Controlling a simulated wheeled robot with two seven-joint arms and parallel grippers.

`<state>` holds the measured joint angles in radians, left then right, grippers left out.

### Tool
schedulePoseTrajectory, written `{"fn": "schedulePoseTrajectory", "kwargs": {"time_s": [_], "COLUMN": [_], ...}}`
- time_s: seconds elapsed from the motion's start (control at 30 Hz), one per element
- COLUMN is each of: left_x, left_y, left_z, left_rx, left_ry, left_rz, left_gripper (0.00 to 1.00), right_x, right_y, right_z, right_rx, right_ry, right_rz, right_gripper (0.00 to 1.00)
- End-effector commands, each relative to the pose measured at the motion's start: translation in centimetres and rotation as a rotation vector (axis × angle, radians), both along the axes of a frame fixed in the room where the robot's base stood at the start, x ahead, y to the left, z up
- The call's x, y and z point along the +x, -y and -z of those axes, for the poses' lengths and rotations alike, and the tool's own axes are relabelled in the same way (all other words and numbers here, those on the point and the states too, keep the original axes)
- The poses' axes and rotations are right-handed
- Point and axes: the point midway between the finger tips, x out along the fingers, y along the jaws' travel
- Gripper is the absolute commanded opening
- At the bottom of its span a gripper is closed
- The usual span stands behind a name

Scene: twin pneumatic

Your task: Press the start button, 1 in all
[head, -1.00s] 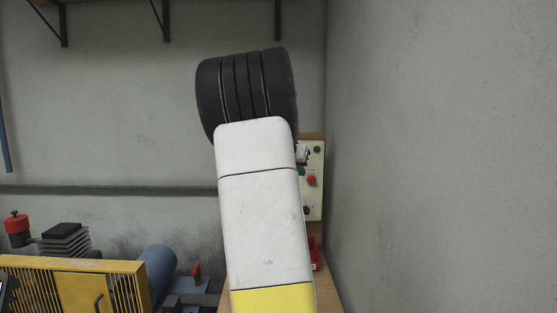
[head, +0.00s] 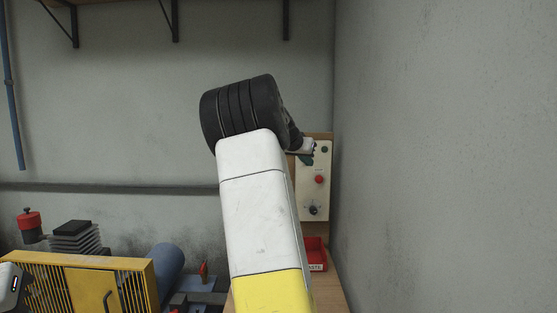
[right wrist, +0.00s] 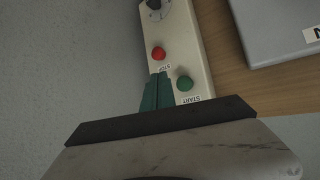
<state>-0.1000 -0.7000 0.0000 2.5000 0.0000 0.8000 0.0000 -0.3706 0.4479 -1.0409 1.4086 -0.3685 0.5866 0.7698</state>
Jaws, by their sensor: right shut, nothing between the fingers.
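The start button (right wrist: 184,83) is green and sits above a START label on a pale control panel (right wrist: 196,50) in the right wrist view. In the head view it is the dark green button (head: 324,149) near the panel's top. My right gripper (right wrist: 158,77) is shut and empty, its green fingertips together beside the start button, to its left in the wrist view. Whether the tips touch the panel I cannot tell. In the head view my right gripper (head: 307,160) shows in front of the panel, partly hidden by my wrist.
A red stop button (right wrist: 158,53) and a dark knob (right wrist: 155,8) share the panel. A grey box (right wrist: 275,30) lies beside it. A red bin (head: 315,252) stands below the panel. A grey wall (head: 440,150) is close on the right.

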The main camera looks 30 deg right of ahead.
Motion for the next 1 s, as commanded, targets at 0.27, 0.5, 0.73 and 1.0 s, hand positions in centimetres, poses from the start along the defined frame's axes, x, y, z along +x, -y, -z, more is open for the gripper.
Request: {"fn": "schedulePoseTrajectory", "kwargs": {"time_s": [0.27, 0.5, 0.73, 1.0], "left_x": [0.0, 0.0, 0.0, 0.0], "left_y": [0.0, 0.0, 0.0, 0.0], "left_z": [0.0, 0.0, 0.0, 0.0], "left_rx": [0.000, 0.000, 0.000, 0.000], "left_ry": [0.000, 0.000, 0.000, 0.000], "left_rz": [0.000, 0.000, 0.000, 0.000], "left_gripper": [0.00, 0.00, 0.00, 0.00], "right_x": [2.7, 3.3, 3.3, 3.3], "right_y": [1.6, 1.9, 1.8, 1.8], "right_z": [0.0, 0.1, 0.1, 0.1], "right_rx": [-0.001, 0.002, 0.002, 0.002], "right_ry": [0.001, 0.000, 0.000, 0.000], "right_rz": [0.001, 0.001, 0.000, 0.000], "right_gripper": [0.00, 0.00, 0.00, 0.00]}}
